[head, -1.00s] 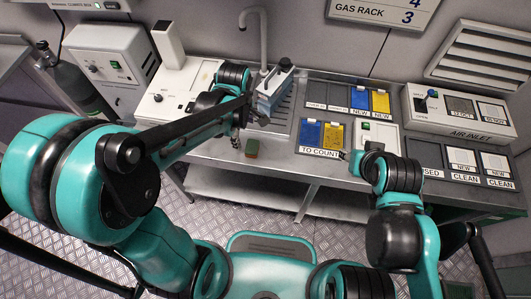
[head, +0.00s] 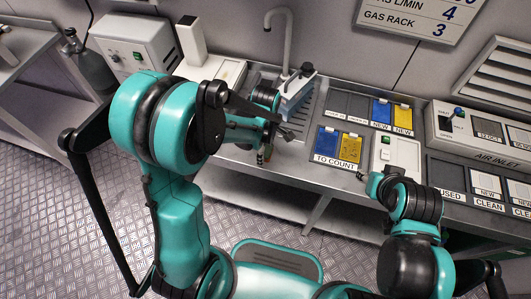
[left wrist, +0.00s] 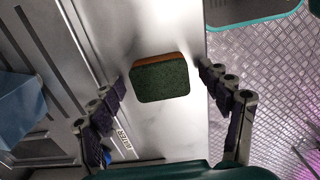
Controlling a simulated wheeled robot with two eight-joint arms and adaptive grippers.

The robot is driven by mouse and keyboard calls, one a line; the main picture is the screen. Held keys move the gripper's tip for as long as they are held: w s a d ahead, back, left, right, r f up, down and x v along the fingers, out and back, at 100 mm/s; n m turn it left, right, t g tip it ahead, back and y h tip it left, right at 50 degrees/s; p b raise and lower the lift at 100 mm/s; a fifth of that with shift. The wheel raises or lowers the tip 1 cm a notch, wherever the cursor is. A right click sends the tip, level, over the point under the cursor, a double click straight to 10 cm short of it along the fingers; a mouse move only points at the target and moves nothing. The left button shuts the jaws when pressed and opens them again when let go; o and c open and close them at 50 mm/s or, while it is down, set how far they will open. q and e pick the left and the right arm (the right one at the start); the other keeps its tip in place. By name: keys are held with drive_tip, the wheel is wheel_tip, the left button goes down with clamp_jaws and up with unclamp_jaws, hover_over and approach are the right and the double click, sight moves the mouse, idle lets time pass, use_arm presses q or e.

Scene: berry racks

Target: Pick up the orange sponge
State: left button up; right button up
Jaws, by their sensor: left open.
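The orange sponge (left wrist: 160,80) lies on the steel counter in the left wrist view. A dark green face points up at the camera and an orange strip shows along its far edge. My left gripper (left wrist: 164,76) is open, with one finger on each side of the sponge in that view and a gap to each finger. In the head view my left gripper (head: 268,143) is over the counter's front edge and largely hides the sponge. My right gripper (head: 366,179) is small and partly hidden by its arm at the counter's front, and its jaws are unclear.
A blue block-like item with a dark top (head: 296,90) stands by the sink tap behind my left gripper. The blue and yellow "TO COUNT" panels (head: 338,148) and a white device (head: 394,155) are to the right. The counter's edge (left wrist: 205,120) runs close to the sponge.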

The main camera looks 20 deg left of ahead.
sight(266, 150)
use_arm(q)
drive_tip(key=shift+r, duration=0.1)
drive_tip(key=c, duration=0.8)
drive_tip(key=shift+o, duration=0.2)
drive_tip(key=shift+r+p, duration=0.3)
drive_tip(key=shift+r, duration=0.1)
wheel_tip(266, 150, up, 4)
drive_tip(key=shift+p, duration=1)
drive_tip(key=s+d+r+p, duration=0.3)
drive_tip(key=s+d+r, duration=0.2)
drive_tip(key=d, duration=0.5)
drive_tip(key=shift+s+d+r, duration=0.15)
drive_tip(key=shift+d+r, duration=0.1)
drive_tip(key=shift+r, duration=0.35)
